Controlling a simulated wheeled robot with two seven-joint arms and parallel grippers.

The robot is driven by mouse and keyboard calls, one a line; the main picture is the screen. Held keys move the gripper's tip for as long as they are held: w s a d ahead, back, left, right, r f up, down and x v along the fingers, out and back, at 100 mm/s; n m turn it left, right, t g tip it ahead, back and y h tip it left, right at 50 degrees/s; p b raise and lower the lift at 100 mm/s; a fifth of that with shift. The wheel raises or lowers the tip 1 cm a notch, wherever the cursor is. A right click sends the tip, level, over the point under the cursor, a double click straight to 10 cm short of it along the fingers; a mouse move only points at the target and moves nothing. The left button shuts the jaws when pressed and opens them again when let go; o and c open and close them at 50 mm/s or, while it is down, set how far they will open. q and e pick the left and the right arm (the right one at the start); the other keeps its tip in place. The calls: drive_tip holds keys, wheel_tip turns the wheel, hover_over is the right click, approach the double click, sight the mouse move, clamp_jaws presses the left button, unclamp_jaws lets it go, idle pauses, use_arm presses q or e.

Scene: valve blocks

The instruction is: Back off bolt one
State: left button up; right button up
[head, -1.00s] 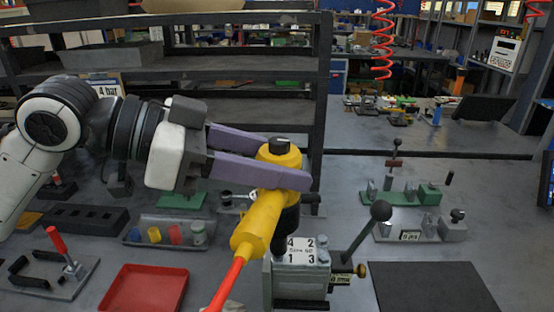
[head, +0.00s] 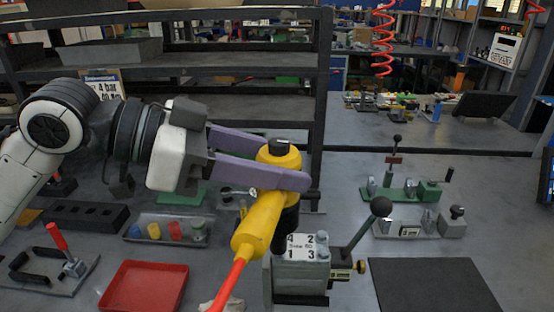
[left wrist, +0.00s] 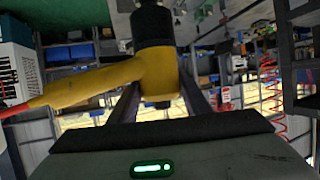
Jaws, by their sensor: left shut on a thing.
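My left gripper (head: 285,176) is shut on a yellow air tool (head: 263,222), with its purple fingers on either side of the tool's head. The tool has a red hose at its lower end and a black socket (head: 287,216) pointing down. In the left wrist view the yellow tool (left wrist: 152,72) and its black socket (left wrist: 152,25) show between the fingers. Below stands a grey valve block (head: 300,274) with a label numbering the bolts 1 to 4. The socket is over the block's back left, near number 4; contact is hidden. Bolt heads show at the right side. My right gripper is out of view.
A red tray (head: 145,287), a tray of small coloured parts (head: 165,230) and a red-handled clamp (head: 65,250) lie left. A dark mat (head: 433,286) lies right. A shelf rack (head: 170,60) stands behind.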

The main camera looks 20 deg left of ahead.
use_arm(q)
drive_tip(key=shift+f+b, duration=0.35)
drive_tip(key=shift+r+p, duration=0.1)
drive_tip(key=shift+p, duration=0.25)
idle(0.7)
drive_tip(key=shift+f, duration=0.55)
idle(1.9)
drive_tip(key=shift+s+p, duration=0.1)
drive_tip(key=shift+p, duration=0.4)
idle(1.2)
drive_tip(key=shift+r, duration=0.15)
drive_tip(key=shift+r+p, duration=0.55)
drive_tip(key=shift+p, duration=0.25)
